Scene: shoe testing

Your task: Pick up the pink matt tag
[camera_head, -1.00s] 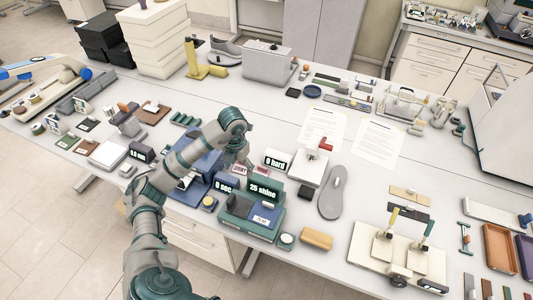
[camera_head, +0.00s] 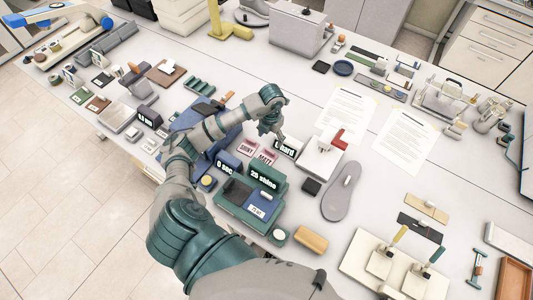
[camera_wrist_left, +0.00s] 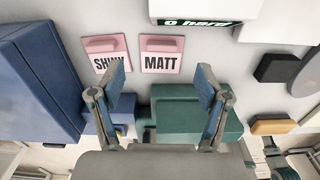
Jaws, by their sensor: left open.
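The pink matt tag (camera_head: 267,157) lies flat on the table, reading MATT, with a raised pink grip along its far edge. It also shows in the left wrist view (camera_wrist_left: 163,56). A like pink tag, reading SHINY (camera_head: 247,147), lies just left of it and shows in the wrist view (camera_wrist_left: 105,60), partly covered by a finger. My left gripper (camera_head: 272,130) is above the table near the tags' far side. In the wrist view its open, empty fingers (camera_wrist_left: 160,77) point toward the matt tag, apart from it. My right gripper is out of view.
The green gloss meter (camera_head: 250,205) reading "25 shine" stands just in front of the tags. A blue device (camera_head: 200,115) is at their left, and a white "hard" tester (camera_head: 320,158) at their right. A grey insole (camera_head: 341,190) lies further right.

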